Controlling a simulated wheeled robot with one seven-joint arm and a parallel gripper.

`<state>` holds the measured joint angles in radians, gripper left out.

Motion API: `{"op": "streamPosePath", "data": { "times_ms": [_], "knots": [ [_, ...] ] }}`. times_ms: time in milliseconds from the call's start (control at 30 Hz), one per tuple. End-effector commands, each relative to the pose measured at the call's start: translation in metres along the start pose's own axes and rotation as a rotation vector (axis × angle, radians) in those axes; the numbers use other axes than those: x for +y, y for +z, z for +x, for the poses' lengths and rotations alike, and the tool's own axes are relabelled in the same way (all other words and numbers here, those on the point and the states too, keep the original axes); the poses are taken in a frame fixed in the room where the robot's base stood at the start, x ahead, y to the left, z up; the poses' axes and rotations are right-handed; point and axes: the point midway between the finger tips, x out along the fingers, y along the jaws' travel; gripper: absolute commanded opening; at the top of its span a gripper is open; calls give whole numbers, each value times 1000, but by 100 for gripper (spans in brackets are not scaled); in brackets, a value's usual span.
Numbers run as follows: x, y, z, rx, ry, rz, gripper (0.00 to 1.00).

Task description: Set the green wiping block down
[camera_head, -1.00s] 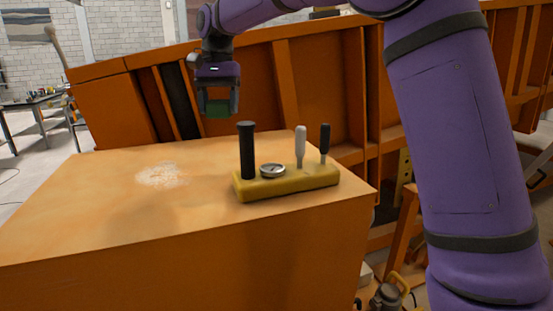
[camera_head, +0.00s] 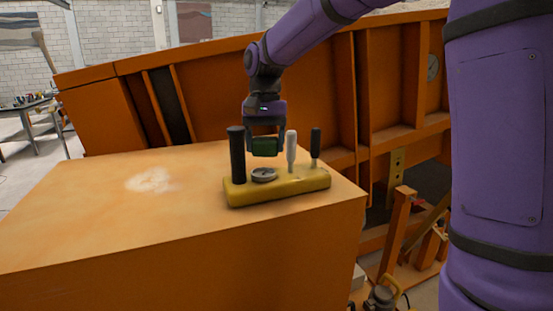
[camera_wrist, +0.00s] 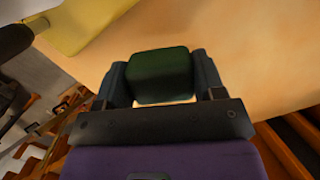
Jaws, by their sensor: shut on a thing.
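The green wiping block (camera_head: 265,146) is between the fingers of my gripper (camera_head: 265,148), which is shut on it. In the head view they hang behind the yellow holder, between the black handle and the white handle. In the wrist view the dark green block (camera_wrist: 161,76) sits between both fingers (camera_wrist: 162,82), with the orange bench top beyond it. I cannot tell exactly how high the block is above the bench top (camera_head: 90,215).
The yellow holder (camera_head: 290,188) stands at the bench's right side, with a black handle (camera_head: 237,155), a round dial (camera_head: 264,175), a white handle (camera_head: 292,148) and a thin black handle (camera_head: 315,145). A pale powdery patch (camera_head: 150,180) lies left. An orange sandbed wall (camera_head: 210,95) rises behind.

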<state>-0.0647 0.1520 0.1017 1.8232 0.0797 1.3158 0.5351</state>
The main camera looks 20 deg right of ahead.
Motion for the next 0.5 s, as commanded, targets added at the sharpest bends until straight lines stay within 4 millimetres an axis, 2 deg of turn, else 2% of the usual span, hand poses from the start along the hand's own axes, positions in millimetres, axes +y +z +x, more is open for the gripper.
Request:
{"op": "streamPosePath", "data": {
  "times_ms": [333, 500],
  "knots": [
    [26, 6, 3, 0, 0, 0, 41],
    [27, 1, 29, -3, 2, -1, 41]
  ]
}}
